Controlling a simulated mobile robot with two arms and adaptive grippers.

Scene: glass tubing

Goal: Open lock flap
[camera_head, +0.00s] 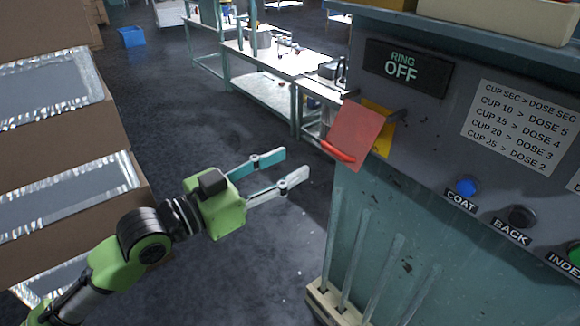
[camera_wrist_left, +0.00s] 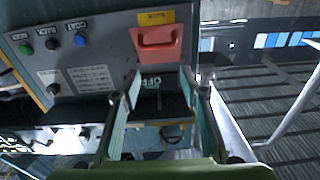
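The lock flap (camera_head: 357,132) is a red plate with a bright red handle along its lower edge, on the left end of the grey control panel. A yellow plate shows partly behind it. In the left wrist view the flap (camera_wrist_left: 158,45) lies just beyond the fingertips, roughly centred between them. My left gripper (camera_head: 287,168) is open and empty, left of and lower than the flap in the head view, its fingers pointing toward the machine. In the wrist view its two fingers (camera_wrist_left: 161,80) are spread apart. No contact with the flap shows. My right gripper is in neither view.
The control panel (camera_head: 440,130) carries a RING OFF display (camera_head: 408,67), a dose chart (camera_head: 520,125) and a blue COAT button (camera_head: 466,186). Glass tubes (camera_head: 385,275) stand below it. Stacked cardboard boxes (camera_head: 60,150) are at left. Floor between is clear.

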